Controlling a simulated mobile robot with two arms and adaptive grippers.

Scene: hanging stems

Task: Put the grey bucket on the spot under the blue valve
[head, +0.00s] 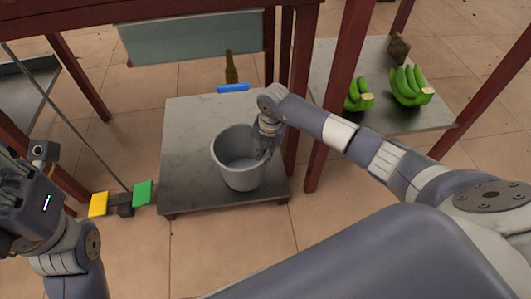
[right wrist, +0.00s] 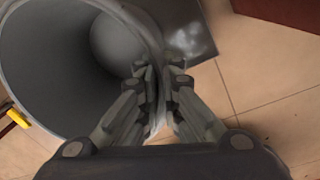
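The grey bucket (head: 237,160) is at the front of a low grey platform, open side up; I cannot tell whether its base touches the platform. My right gripper (head: 266,150) is at its right rim. In the right wrist view the fingers (right wrist: 163,78) lie on either side of the wall of the bucket (right wrist: 50,60), closed close together on it. A blue bar-shaped handle (head: 233,88), probably the blue valve, is at the platform's back edge below a brown stem (head: 231,68). My left gripper (head: 14,185) is at the far left, away from the bucket; its fingertips are unclear.
The platform (head: 188,135) is bare left of and behind the bucket. Yellow (head: 98,204) and green (head: 143,193) handles are off its left front corner. Red posts (head: 340,90) stand close on the right. Green bananas (head: 408,86) are on a shelf beyond them.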

